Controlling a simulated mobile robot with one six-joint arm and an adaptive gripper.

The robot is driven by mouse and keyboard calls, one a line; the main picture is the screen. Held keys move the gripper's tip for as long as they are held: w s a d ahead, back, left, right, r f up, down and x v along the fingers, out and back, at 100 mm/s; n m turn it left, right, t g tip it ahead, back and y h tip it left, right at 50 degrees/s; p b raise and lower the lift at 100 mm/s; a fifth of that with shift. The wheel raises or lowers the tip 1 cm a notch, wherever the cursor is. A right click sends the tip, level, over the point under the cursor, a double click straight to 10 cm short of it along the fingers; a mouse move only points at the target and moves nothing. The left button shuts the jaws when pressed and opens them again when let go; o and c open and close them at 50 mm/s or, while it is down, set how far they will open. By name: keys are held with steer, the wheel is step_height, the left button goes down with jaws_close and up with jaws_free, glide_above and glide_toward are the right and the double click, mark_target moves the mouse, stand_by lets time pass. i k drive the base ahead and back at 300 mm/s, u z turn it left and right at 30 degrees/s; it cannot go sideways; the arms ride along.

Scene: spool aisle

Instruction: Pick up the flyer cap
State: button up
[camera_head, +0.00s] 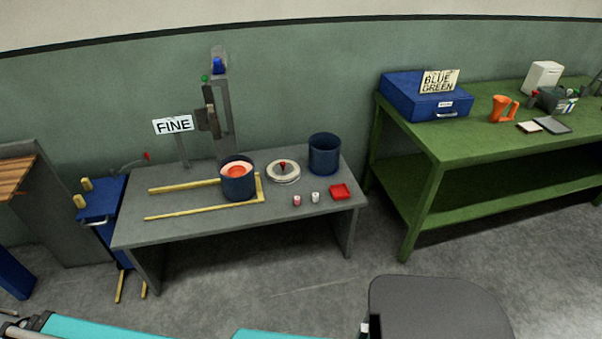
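A round, pale disc with a red knob in its middle, which looks like the flyer cap (287,178), lies on the grey table (190,219). It sits between a dark blue pot with an orange-pink spool inside (238,187) on its left and an empty-looking dark blue cylinder (324,154) on its right. Nothing is seen touching the cap from above. My gripper cannot be made out in this view; only teal parts, probably of my own arm, show along the bottom edge.
Yellow rails (185,186) run along the table's left side. Two small cylinders (297,201) and a red tray (341,192) lie near its front right. A green bench (470,141) is at right.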

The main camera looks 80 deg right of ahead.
mark_target(283, 171)
steer(key=k, duration=1.2)
steer(key=z, duration=2.65)
steer(key=i, duration=0.35)
steer(key=z, duration=0.2)
